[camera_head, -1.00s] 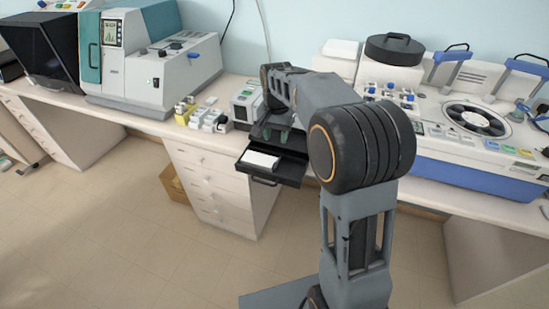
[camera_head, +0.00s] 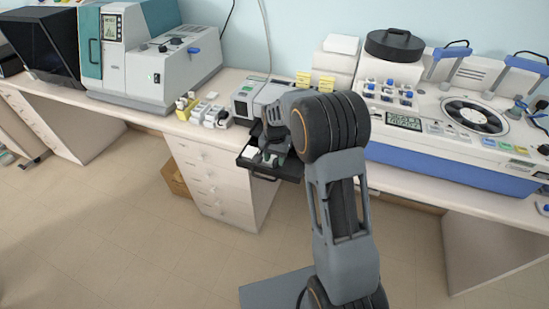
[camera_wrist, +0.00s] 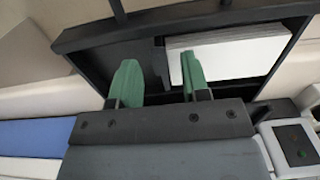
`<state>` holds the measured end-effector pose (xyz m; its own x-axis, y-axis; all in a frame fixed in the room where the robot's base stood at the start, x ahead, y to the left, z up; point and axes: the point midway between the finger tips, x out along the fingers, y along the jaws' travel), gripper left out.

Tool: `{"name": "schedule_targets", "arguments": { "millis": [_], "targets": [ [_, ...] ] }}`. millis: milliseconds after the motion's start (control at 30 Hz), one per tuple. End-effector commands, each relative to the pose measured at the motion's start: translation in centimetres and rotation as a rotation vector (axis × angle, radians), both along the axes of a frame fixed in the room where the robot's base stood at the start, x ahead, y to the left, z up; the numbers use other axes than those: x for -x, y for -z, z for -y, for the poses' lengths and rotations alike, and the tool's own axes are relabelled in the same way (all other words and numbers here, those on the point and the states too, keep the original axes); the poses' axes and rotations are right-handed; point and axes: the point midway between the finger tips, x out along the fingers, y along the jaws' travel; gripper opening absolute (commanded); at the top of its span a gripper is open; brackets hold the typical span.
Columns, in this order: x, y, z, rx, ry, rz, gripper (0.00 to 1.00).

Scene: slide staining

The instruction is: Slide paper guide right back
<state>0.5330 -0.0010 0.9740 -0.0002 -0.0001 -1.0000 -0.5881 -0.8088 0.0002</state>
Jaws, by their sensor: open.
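The paper tray (camera_head: 291,171) is a black drawer pulled out from the small printer (camera_head: 243,100) on the bench. It also fills the top of the wrist view (camera_wrist: 110,34). A white paper stack (camera_wrist: 235,55) lies in its right part there. A black paper guide (camera_wrist: 161,60) stands along the stack's left edge. My gripper (camera_wrist: 160,80) is open, with green fingertips over the tray, one on each side of the guide. The right fingertip overlaps the paper in view. I cannot tell whether either finger touches the guide. In the head view my gripper (camera_head: 268,158) hides much of the tray.
A printer panel with a green button (camera_wrist: 295,145) is close beside my gripper. Small bottles and boxes (camera_head: 203,110) stand left of the printer. A large staining machine (camera_head: 455,140) stands to the right. The floor in front is clear.

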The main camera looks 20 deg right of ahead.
Motion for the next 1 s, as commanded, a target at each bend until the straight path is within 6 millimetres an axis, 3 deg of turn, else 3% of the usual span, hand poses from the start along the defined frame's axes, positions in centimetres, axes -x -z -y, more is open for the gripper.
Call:
{"name": "schedule_targets", "arguments": {
  "millis": [433,867,1000],
  "targets": [
    [0.02,0.8,-0.01,0.0,0.0,0.0,0.43],
    [0.02,0.77,-0.01,0.0,-0.001,0.0,0.02],
    [0.01,0.76,-0.02,0.0,-0.001,0.0,0.0]
  ]
}}
